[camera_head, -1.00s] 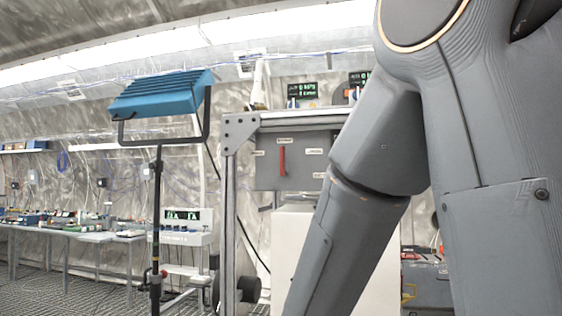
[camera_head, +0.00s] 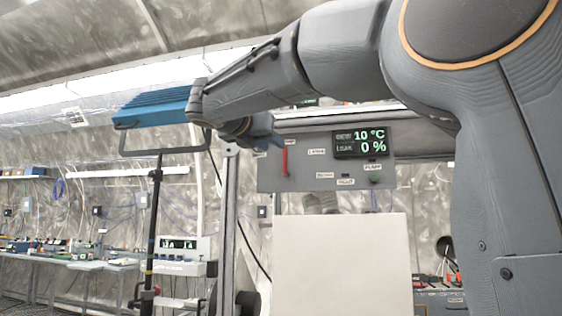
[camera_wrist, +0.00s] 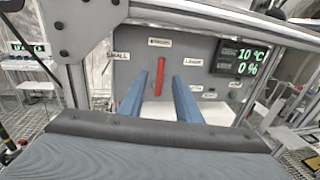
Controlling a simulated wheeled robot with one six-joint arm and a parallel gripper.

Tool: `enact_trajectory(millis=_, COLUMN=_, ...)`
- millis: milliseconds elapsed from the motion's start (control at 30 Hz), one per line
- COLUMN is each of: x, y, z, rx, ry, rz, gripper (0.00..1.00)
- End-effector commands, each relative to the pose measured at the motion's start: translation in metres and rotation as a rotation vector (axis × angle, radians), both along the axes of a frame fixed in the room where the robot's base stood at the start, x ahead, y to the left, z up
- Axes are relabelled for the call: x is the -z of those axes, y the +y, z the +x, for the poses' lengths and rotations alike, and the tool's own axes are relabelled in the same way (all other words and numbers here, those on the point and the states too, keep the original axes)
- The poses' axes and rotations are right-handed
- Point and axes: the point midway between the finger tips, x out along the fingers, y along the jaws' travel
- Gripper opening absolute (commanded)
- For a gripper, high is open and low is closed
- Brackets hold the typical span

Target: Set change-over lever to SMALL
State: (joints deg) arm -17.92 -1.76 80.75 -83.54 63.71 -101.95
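The red change-over lever (camera_head: 284,161) stands vertical on a grey control panel (camera_head: 268,180). In the wrist view the lever (camera_wrist: 159,76) appears between my two blue fingers. A SMALL label (camera_wrist: 118,56) is left of it, and a label that seems to read LARGE (camera_wrist: 194,62) is right of it. Another label (camera_wrist: 159,42) sits above. My gripper (camera_wrist: 159,84) is open, its fingers pointing at the panel on either side of the lever in the picture. I cannot tell whether they touch it. In the head view the gripper (camera_head: 262,134) is at the panel's upper left.
A display (camera_head: 361,143) on the panel reads 10 °C and 0 %. A metal frame post (camera_head: 229,210) stands left of the panel. A blue lamp (camera_head: 155,103) on a stand is further left. A pale box (camera_head: 342,262) is below the panel.

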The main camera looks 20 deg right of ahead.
Motion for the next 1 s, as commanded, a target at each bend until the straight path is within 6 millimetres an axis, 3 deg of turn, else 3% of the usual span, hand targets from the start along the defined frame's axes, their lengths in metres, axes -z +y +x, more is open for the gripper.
enact_trajectory(millis=167, x=-0.009, y=-0.009, z=0.006, rx=0.007, ry=-0.001, rz=-0.025, gripper=0.31)
enact_trajectory(millis=600, x=-0.008, y=-0.051, z=0.048, rx=0.006, ry=-0.001, rz=-0.021, gripper=0.31)
enact_trajectory(millis=967, x=-0.007, y=-0.055, z=0.053, rx=0.003, ry=-0.001, rz=-0.020, gripper=0.31)
enact_trajectory(millis=1000, x=-0.007, y=-0.055, z=0.053, rx=0.003, ry=-0.001, rz=-0.020, gripper=0.28)
